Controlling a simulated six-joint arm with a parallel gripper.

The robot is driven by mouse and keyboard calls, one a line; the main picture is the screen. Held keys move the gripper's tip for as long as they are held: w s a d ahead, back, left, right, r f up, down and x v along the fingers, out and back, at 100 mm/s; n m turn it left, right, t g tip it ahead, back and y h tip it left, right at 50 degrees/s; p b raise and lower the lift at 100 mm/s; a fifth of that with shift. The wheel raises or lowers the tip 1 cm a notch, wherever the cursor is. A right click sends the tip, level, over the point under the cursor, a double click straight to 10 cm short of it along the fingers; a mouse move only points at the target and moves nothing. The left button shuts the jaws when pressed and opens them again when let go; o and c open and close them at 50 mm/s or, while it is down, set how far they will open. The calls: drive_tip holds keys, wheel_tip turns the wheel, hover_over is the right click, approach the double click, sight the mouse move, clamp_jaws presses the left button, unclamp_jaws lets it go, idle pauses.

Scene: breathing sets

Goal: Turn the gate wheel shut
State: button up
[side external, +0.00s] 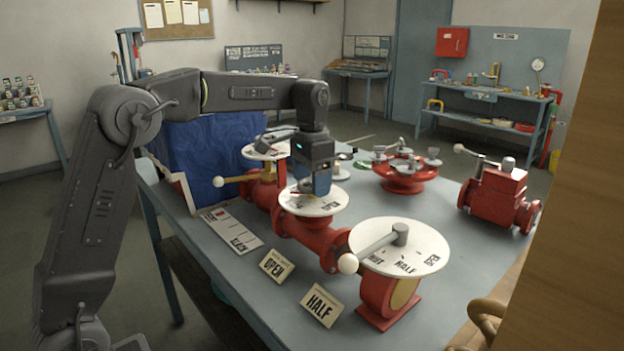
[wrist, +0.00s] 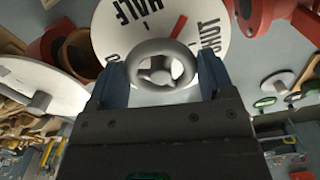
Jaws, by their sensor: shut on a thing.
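The gate wheel (wrist: 148,48) is a small grey handwheel over the white dial of the middle red valve (side external: 329,203). My gripper (wrist: 161,76) is shut on it, with one blue finger at each side of the rim. In the wrist view the dial reads HALF (wrist: 135,10) and SHUT (wrist: 210,40). A red pointer (wrist: 180,25) beside the wheel lies between these words, nearer SHUT. In the side view my gripper (side external: 313,187) points down at this dial and hides the wheel.
OPEN (side external: 277,265) and HALF (side external: 321,305) cards stand at the front. Another red valve (side external: 497,192) is at the right. A blue box (side external: 205,165) stands behind my arm.

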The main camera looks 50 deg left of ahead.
drive_tip(key=m, duration=0.4)
drive_tip(key=shift+a+m, duration=0.1)
drive_tip(key=shift+m, duration=0.2)
drive_tip(key=m, duration=0.4)
drive_tip(key=shift+w, duration=0.15)
idle(0.3)
drive_tip(key=o, duration=0.9)
wheel_tip(320, 180, up, 14)
drive_tip(key=shift+f, duration=0.1)
idle(0.6)
